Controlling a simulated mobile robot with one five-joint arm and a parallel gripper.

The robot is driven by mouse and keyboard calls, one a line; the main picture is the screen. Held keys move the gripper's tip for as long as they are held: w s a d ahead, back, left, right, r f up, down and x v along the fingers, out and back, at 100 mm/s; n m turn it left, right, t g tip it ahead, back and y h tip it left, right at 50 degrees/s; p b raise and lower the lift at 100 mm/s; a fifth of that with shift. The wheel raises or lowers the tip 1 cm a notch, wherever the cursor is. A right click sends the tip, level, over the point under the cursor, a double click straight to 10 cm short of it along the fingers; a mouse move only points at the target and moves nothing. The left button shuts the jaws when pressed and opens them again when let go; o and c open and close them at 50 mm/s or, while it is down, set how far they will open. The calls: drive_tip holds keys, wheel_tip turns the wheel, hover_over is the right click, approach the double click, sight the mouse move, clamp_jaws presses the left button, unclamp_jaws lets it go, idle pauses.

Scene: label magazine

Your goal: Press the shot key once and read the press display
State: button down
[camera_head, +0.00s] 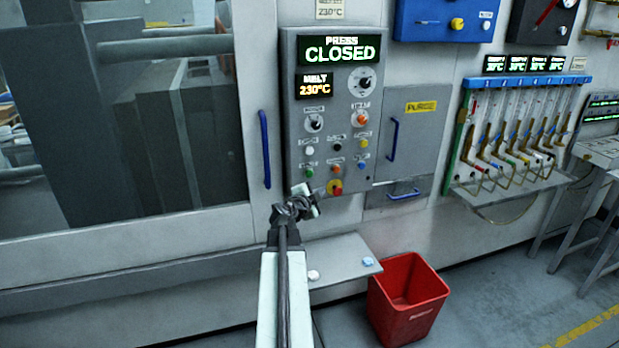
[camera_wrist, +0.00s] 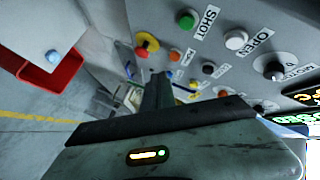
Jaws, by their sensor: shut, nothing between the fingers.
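The shot key is a green button (camera_head: 309,174) at the lower left of the grey control panel (camera_head: 294,105). In the wrist view the green button (camera_wrist: 186,20) has the label SHOT beside it. The press display (camera_head: 340,50) at the panel's top reads PRESS CLOSED in green. My gripper (camera_head: 314,196) is shut and empty, below the green button in the head view. In the wrist view its fingers (camera_wrist: 158,88) point towards the panel, apart from the green button in the picture. I cannot tell how far the fingertips are from the panel face.
A red and yellow knob (camera_head: 336,188) is close to my gripper. A melt display (camera_head: 314,85) reads 230°C. A small shelf (camera_head: 335,262) juts out below, beside a red bin (camera_head: 408,300). A blue door handle (camera_head: 265,150) is left of the panel.

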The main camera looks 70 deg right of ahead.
sight(309, 174)
drive_tip(key=shift+w+d, duration=1.4)
drive_tip(key=shift+d, duration=0.3)
drive_tip(key=shift+w+d, duration=1.4)
drive_tip(key=shift+d, duration=0.3)
drive_tip(key=shift+w+d, duration=0.3)
drive_tip(key=shift+w+d, duration=0.25)
drive_tip(key=shift+d, duration=0.1)
idle(0.4)
drive_tip(key=shift+s+a, duration=0.5)
drive_tip(key=shift+a, duration=0.2)
